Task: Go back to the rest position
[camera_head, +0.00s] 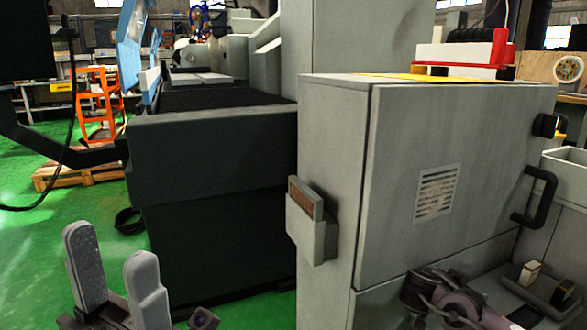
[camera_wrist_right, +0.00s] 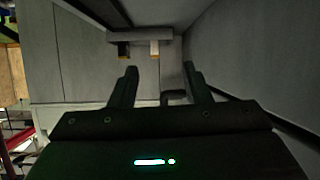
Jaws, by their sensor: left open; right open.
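My left gripper (camera_head: 112,246) is at the lower left of the head view, over the green floor. Its two pale grey fingers point up, are apart and hold nothing. In the right wrist view my right gripper (camera_wrist_right: 160,72) has its two dark fingers apart, with nothing held between them. Beyond its fingertips is a small ledge or tray (camera_wrist_right: 142,35) with a pale block (camera_wrist_right: 155,48) and a dark block (camera_wrist_right: 123,50). In the head view part of my right arm (camera_head: 448,300) shows at the lower right; the fingers are not clear there.
A large grey cabinet (camera_head: 400,160) with a black handle (camera_head: 536,196) stands close in front. The dark machine base (camera_head: 215,160) is left of it. A small tray (camera_head: 512,280) with blocks lies right of my right arm. Green floor (camera_head: 50,235) is free at left.

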